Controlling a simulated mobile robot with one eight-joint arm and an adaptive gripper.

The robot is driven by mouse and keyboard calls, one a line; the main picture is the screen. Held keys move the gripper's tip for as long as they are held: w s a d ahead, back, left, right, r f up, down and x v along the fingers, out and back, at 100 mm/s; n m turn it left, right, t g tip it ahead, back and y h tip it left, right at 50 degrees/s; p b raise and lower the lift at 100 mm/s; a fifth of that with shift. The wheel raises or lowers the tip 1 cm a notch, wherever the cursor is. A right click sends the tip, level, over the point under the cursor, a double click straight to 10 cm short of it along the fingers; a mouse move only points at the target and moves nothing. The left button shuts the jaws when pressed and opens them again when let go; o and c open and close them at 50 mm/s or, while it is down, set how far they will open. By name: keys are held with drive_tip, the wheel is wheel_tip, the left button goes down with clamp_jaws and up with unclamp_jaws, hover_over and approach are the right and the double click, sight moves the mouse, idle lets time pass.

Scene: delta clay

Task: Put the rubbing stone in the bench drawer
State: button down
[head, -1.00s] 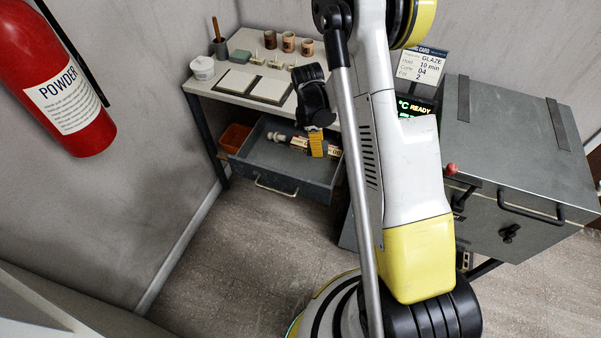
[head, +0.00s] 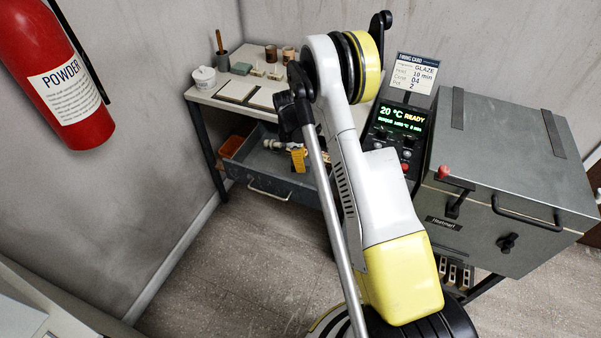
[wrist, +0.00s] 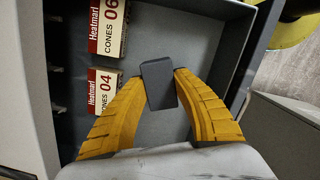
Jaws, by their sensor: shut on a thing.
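The rubbing stone, a dark grey block (wrist: 158,84), is between the yellow fingers of my gripper (wrist: 150,78) in the wrist view. The fingers are shut on it. The bench drawer (head: 266,182) is pulled open under the bench in the head view. My gripper (head: 298,158) is over the drawer's right part there, partly hidden by my arm. In the wrist view the stone appears above the drawer's grey floor (wrist: 150,32); how high is hard to tell. I cannot make out the stone in the head view.
Two cone boxes, marked 06 (wrist: 108,28) and 04 (wrist: 103,90), lie in the drawer beside the left finger. The bench top (head: 206,93) holds tiles, cups and a white tub (head: 204,77). A grey kiln (head: 510,170) stands at the right.

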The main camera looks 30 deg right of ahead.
sight(301, 176)
drive_tip(key=shift+f+b, duration=0.85)
drive_tip(key=shift+f, duration=1.05)
drive_tip(key=shift+f, duration=0.25)
drive_tip(key=c, duration=1.1)
unclamp_jaws()
drive_tip(key=shift+o, duration=0.2)
drive_tip(key=shift+r, duration=0.1)
drive_tip(key=shift+r, duration=0.1)
